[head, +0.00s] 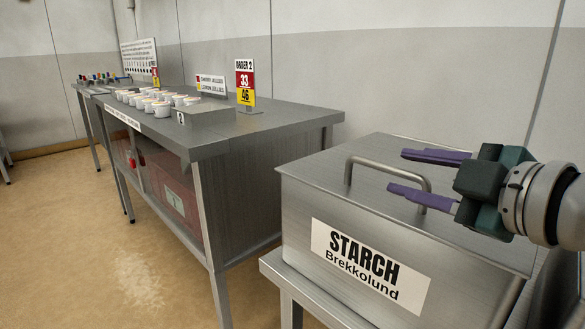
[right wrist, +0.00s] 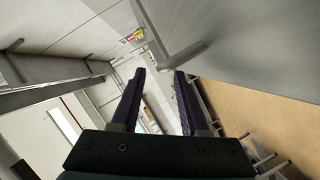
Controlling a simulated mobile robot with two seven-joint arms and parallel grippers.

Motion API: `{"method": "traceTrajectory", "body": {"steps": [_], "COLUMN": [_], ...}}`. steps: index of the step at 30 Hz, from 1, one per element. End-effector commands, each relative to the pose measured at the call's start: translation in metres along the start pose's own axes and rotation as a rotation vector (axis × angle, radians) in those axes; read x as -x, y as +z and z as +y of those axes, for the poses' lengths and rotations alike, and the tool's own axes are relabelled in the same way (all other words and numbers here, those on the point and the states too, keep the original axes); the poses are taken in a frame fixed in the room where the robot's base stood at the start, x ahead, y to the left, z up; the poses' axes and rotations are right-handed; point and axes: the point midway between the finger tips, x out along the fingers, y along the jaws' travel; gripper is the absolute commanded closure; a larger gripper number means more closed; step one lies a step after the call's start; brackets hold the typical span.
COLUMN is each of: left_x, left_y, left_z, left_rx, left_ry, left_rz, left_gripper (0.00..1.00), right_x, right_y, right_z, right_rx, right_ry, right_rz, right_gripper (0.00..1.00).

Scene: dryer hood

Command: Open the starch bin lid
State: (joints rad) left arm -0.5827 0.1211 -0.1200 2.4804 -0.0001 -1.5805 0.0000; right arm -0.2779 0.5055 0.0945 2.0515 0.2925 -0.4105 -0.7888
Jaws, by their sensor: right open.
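The starch bin (head: 300,225) is a grey metal box with a white "STARCH Brekkolund" label (head: 368,265) on its front. Its flat lid (head: 320,160) lies shut on top. A bent metal bar handle (head: 385,168) stands up from the lid. My right gripper (head: 398,171) comes in from the right with purple fingers open. In the head view its fingers overlap the right part of the handle; whether they touch it I cannot tell. In the right wrist view, the open fingers (right wrist: 159,75) show with a bar, apparently the handle (right wrist: 183,55), near one fingertip. My left gripper is not in view.
A grey wall (head: 400,70) runs behind. The tan floor (head: 90,240) is clear at left.

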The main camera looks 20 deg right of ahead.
Motion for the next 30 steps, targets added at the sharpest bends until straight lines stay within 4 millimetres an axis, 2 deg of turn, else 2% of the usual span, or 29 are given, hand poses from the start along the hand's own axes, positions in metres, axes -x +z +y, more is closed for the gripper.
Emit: {"method": "traceTrajectory", "body": {"steps": [3, 9, 21, 30], "left_x": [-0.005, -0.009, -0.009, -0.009], "left_y": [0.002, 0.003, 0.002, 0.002], "left_z": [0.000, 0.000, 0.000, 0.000], "left_rx": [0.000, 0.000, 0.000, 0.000], "left_ry": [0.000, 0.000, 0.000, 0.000], "left_rz": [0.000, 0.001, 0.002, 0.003], "left_gripper": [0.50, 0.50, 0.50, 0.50], "right_x": [-0.020, -0.042, -0.048, -0.047], "right_y": [0.001, 0.001, 0.000, 0.000], "right_z": [-0.001, -0.001, -0.001, -0.001], "right_rx": [-0.002, -0.002, -0.001, -0.001], "right_ry": [0.003, 0.002, -0.001, -0.001], "right_rz": [0.000, 0.000, -0.001, -0.001], "right_gripper": [0.55, 0.55, 0.55, 0.89]}}
